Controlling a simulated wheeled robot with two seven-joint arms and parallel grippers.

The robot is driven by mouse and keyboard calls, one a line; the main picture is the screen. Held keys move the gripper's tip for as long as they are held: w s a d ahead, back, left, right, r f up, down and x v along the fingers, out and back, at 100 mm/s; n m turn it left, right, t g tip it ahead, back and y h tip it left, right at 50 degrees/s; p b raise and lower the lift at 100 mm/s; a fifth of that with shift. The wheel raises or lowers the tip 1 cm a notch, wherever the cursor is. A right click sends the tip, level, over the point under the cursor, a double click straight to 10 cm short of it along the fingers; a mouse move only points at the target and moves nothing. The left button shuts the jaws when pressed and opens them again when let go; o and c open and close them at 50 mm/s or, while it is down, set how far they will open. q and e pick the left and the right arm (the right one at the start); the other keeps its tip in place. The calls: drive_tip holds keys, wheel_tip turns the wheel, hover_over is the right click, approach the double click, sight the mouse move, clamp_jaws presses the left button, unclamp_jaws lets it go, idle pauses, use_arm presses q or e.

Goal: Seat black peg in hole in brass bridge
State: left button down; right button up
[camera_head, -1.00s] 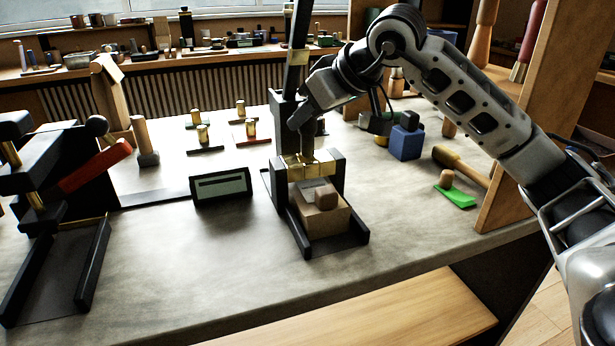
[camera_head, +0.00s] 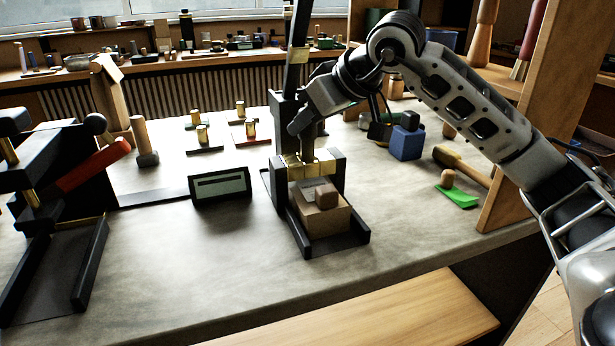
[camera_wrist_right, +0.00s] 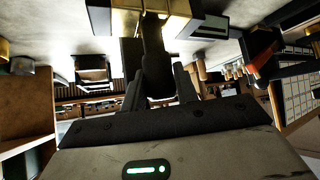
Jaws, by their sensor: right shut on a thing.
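The brass bridge (camera_head: 308,168) spans two black posts of a fixture in the middle of the table. My right gripper (camera_head: 308,137) is just above it, fingers pointing down. In the right wrist view the gripper (camera_wrist_right: 158,88) is shut on the black peg (camera_wrist_right: 154,62). The peg's far end meets the brass bridge (camera_wrist_right: 125,20) in that picture. The hole is hidden, so I cannot tell whether the peg is in it. My left gripper is not in view.
A tan block (camera_head: 325,219) lies in the black tray below the bridge. A black upright (camera_head: 297,55) rises behind. A display (camera_head: 220,185) stands to the left, a blue block (camera_head: 406,143) to the right.

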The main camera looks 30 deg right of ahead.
sight(315, 133)
drive_tip(key=shift+f+b, duration=1.3)
drive_tip(key=shift+f, duration=0.45)
idle(1.4)
drive_tip(key=o, duration=1.2)
drive_tip(key=p+v, duration=0.1)
drive_tip(key=v, duration=1.5)
